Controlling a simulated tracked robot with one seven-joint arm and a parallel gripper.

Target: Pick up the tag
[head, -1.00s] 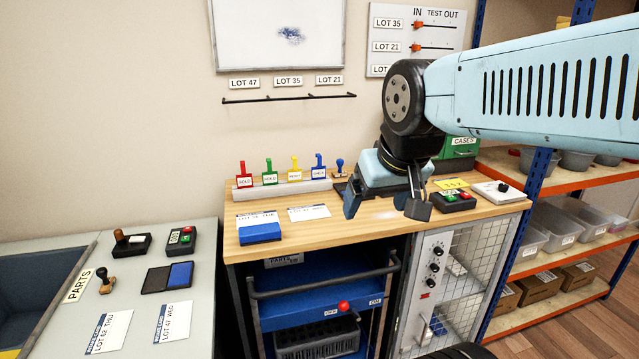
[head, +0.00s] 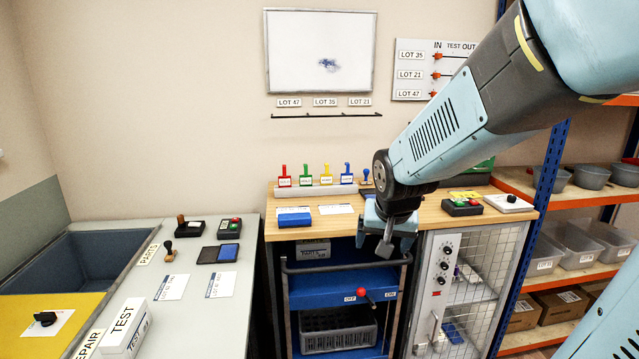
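Several coloured tags stand upright in a pale rack (head: 325,190) at the back of the wooden bench: a red tag (head: 284,178), a green tag (head: 304,177), a yellow tag (head: 325,176) and a blue tag (head: 347,175). Each carries a small white label, too small to read surely. Which tag is meant does not show. My gripper (head: 380,243) hangs by the bench's front edge, right of and nearer than the rack, pointing down and apart from the tags. Its fingers look spread and nothing shows between them.
A button box (head: 461,207) sits at the bench's right. A blue trolley (head: 330,290) with a handle stands beneath. The grey counter (head: 205,325) holds stamps, an ink pad and cards.

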